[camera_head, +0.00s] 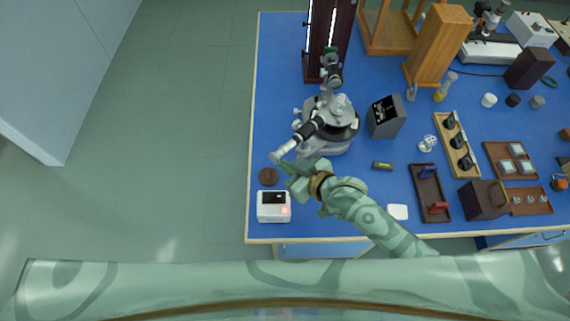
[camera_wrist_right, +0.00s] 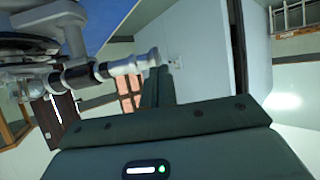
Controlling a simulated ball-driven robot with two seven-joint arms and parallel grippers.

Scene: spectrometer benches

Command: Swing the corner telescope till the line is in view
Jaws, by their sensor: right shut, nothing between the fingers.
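The spectrometer (camera_head: 338,128) stands near the left side of the blue bench. Its corner telescope (camera_head: 308,130), a black and white tube, points down-left, with its pale eyepiece end near the bench's left edge. In the right wrist view the telescope (camera_wrist_right: 113,67) runs across from the left, its eyepiece end overlapping the fingertips. My right gripper (camera_head: 288,168) is shut and empty, right by the eyepiece end; I cannot tell whether it touches. The shut fingers (camera_wrist_right: 158,88) also show in the right wrist view. My left gripper is out of view.
A tall dark lamp housing (camera_head: 330,40) stands behind the spectrometer. A dark grey box (camera_head: 386,116) stands to its right. Floor is clear left of the bench.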

